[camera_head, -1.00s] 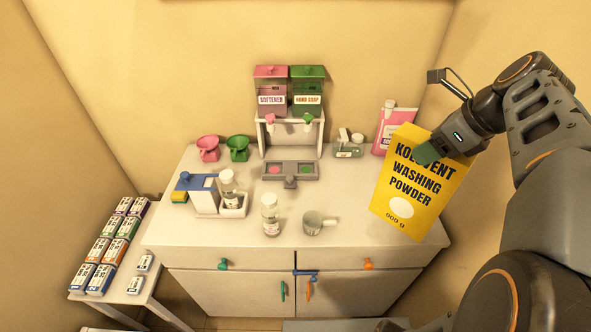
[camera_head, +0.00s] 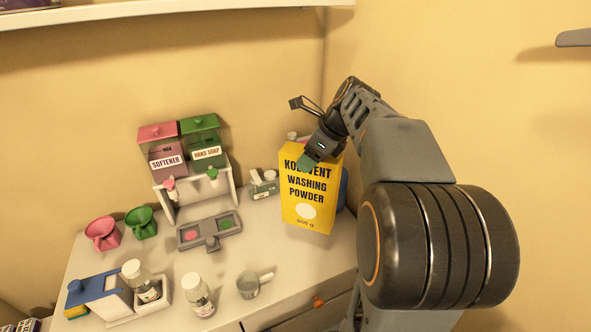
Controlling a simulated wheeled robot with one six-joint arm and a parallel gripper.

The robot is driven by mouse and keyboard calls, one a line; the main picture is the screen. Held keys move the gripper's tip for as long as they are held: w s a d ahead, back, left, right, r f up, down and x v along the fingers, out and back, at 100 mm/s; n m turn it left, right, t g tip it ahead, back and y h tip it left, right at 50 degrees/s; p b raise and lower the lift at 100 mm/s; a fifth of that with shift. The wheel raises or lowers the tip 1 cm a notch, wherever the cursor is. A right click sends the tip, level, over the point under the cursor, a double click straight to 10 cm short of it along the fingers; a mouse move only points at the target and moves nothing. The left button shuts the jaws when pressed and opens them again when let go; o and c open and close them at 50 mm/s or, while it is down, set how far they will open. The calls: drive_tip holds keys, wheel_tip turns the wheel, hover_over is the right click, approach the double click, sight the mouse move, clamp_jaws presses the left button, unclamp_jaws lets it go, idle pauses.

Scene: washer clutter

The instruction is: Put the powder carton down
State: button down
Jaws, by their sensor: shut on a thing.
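The powder carton (camera_head: 309,192) is a yellow box labelled "Washing Powder", upright at the right end of the white counter (camera_head: 296,262). My gripper (camera_head: 316,158) is shut on the carton near its top edge. The carton's base appears at or just above the counter; I cannot tell whether it touches. The carton and my arm hide most of the pink bottle behind, and a blue thing (camera_head: 343,188) shows at the carton's right side.
Left of the carton stand a small green-and-white container (camera_head: 263,187) and a dispenser stand with softener (camera_head: 167,158) and hand soap (camera_head: 206,153). Bare counter lies before the carton.

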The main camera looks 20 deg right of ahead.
drive_tip(key=w+f+p, duration=0.1)
drive_tip(key=w+f, duration=0.6)
drive_tip(key=f, duration=0.3)
drive_tip(key=shift+w+d+p, duration=0.25)
drive_tip(key=shift+w+p, duration=0.05)
drive_tip(key=shift+w, duration=0.1)
drive_tip(key=shift+f, duration=0.1)
drive_tip(key=shift+c, duration=1.2)
unclamp_jaws()
drive_tip(key=shift+f, duration=0.1)
drive_tip(key=shift+s, duration=0.1)
